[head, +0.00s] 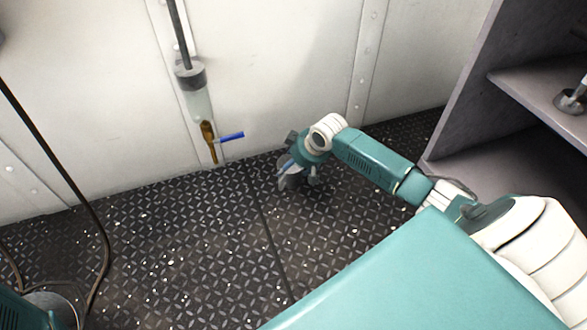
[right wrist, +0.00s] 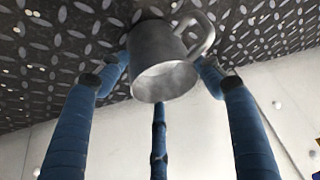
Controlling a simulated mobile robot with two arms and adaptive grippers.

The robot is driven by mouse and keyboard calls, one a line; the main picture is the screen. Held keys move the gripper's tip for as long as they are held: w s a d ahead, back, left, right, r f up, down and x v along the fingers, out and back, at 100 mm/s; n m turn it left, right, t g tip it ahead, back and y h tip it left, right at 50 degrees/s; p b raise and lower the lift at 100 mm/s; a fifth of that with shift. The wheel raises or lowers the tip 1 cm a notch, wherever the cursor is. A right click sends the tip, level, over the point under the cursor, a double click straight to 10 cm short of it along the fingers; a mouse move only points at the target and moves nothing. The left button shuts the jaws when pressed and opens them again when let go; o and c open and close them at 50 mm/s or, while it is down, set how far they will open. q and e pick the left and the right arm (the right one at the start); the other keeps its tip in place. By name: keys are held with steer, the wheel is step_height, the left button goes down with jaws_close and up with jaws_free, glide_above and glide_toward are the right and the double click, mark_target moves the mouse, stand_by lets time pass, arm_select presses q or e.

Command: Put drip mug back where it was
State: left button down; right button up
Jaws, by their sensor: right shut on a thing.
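The drip mug (right wrist: 160,62) is a plain grey metal mug with a loop handle. In the right wrist view its open mouth faces the camera and its handle points to the upper right. My right gripper (right wrist: 163,80) has blue jointed fingers and is shut around the mug. In the head view my right gripper (head: 298,174) is low over the deck near the wall, mostly covering the mug. I cannot tell whether the mug touches the deck. My left gripper is not in view.
A brass tap (head: 208,132) with a blue lever hangs on a pipe by the riveted white wall (head: 285,60), left of my right gripper. A grey shelf unit (head: 470,110) stands at the right. A dark cable (head: 98,225) lies at the left. The deck (head: 200,240) between is clear.

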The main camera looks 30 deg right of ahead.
steer(key=o, duration=1.9)
